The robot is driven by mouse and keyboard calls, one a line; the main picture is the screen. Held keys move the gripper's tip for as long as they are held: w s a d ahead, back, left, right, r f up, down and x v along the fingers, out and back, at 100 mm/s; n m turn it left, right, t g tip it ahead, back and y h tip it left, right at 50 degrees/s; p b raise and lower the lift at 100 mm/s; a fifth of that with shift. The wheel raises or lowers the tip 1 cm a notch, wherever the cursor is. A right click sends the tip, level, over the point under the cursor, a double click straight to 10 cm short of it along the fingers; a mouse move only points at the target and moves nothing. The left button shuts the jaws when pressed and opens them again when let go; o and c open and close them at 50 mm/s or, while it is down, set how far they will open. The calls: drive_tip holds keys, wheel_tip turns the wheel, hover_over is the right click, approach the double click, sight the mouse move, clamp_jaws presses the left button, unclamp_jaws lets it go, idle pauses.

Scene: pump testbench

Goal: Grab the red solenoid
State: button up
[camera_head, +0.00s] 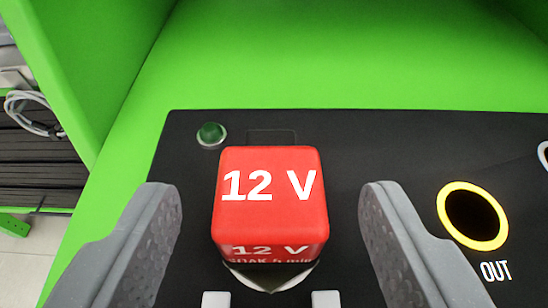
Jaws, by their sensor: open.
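The red solenoid (268,215) is a red block with white "12 V" lettering on its top and front faces. It sits upright on the black panel (370,140), in the middle of the view. My gripper (271,205) is open, with one grey finger to the left of the solenoid and one to the right. A gap shows between each finger and the solenoid, so neither appears to touch it. A pale pointed part shows below the solenoid's front; the rest of its base is hidden.
A green button or lamp (211,134) is on the panel behind the solenoid to the left. A yellow-ringed hole (472,216) marked "OUT" lies to the right. Green walls (330,55) stand behind and at left. Coiled cable (32,112) shows at far left.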

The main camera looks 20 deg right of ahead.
drive_tip(key=shift+w+d+f, duration=0.1)
drive_tip(key=shift+w+f, duration=0.1)
drive_tip(key=shift+w, duration=0.1)
drive_tip(key=c, duration=1.2)
